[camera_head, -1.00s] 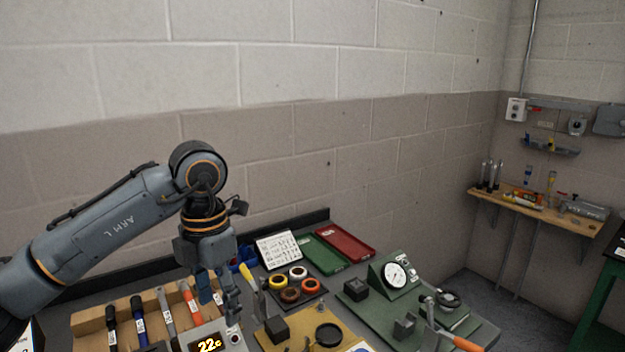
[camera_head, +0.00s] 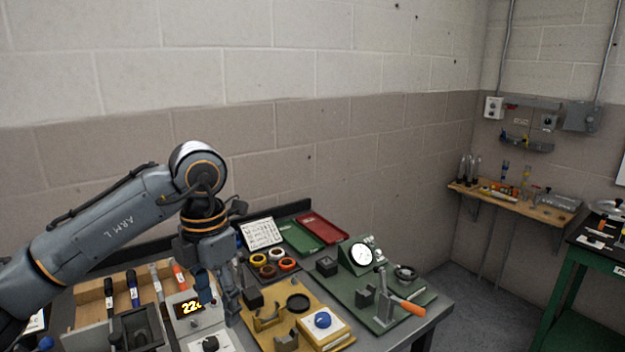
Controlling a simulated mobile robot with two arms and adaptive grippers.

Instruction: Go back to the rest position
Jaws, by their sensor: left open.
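My left arm comes in from the left, and my left gripper (camera_head: 228,305) points down over the workbench. Its fingers are open and nothing shows between them. It hangs between the display box reading "22" (camera_head: 190,308) and the yellow board (camera_head: 283,316); whether it touches either cannot be told. My right gripper is not in view.
The bench holds a tool rack (camera_head: 90,292), tape rolls (camera_head: 267,271), a green tray (camera_head: 301,239), a red tray (camera_head: 324,227) and a green gauge fixture (camera_head: 372,293) with an orange-handled lever. A wooden shelf (camera_head: 515,205) hangs on the right wall. Floor shows at right.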

